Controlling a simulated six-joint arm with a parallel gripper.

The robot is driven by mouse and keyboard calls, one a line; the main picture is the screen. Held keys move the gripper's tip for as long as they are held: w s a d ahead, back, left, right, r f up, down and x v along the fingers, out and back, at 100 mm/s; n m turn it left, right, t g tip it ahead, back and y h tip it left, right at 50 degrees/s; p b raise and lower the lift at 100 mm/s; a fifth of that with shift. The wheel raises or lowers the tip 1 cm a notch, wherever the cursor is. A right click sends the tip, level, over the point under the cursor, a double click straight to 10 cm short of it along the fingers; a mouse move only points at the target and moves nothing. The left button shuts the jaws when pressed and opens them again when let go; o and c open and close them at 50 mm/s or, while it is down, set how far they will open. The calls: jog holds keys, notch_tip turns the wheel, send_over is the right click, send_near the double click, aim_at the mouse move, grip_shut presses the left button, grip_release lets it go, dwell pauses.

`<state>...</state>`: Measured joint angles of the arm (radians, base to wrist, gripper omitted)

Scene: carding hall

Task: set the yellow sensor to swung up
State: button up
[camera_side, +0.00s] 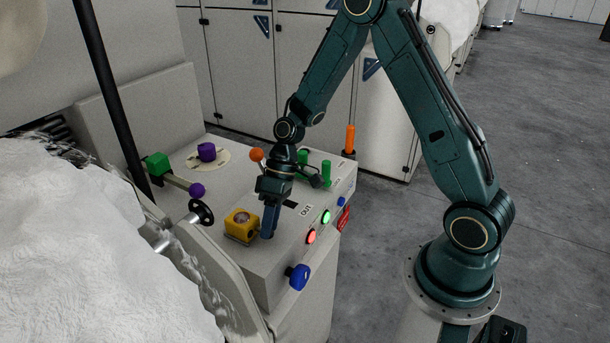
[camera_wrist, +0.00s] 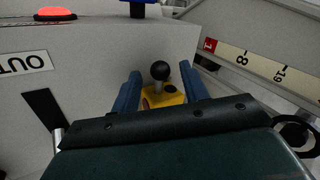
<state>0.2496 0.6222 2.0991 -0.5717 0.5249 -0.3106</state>
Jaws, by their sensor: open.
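The yellow sensor (camera_side: 241,227) is a small block with a round face, on top of the pale machine housing near its left edge. In the wrist view the yellow sensor (camera_wrist: 168,99) shows a grey stem with a black ball knob (camera_wrist: 160,70). In the side view I cannot make out this stem. My gripper (camera_side: 268,228) points down just to the right of the sensor. In the wrist view the two blue fingers of my gripper (camera_wrist: 161,77) stand apart, one on each side of the stem and knob. The gripper is open; I cannot tell whether either finger touches.
An orange ball lever (camera_side: 256,155) and green posts (camera_side: 326,173) stand behind my gripper. A purple-ended lever (camera_side: 196,190) and black handwheel (camera_side: 201,212) are to the left. Lit buttons (camera_side: 311,236) and a blue knob (camera_side: 298,276) line the front. White fibre (camera_side: 90,240) fills the lower left.

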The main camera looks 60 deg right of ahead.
jog(key=v, duration=1.3)
jog(key=shift+r, duration=0.1)
jog(key=s+a+r+m+t+h, duration=0.1)
jog(key=s+a+r+t+h, duration=0.25)
jog(key=s+r, duration=0.6)
jog(key=s+r+m+t+h, duration=0.2)
jog(key=s+r, duration=0.1)
jog(key=s, duration=0.8)
jog(key=shift+d+m+t, duration=0.25)
jog(key=shift+m+t, duration=0.1)
jog(key=shift+m, duration=0.05)
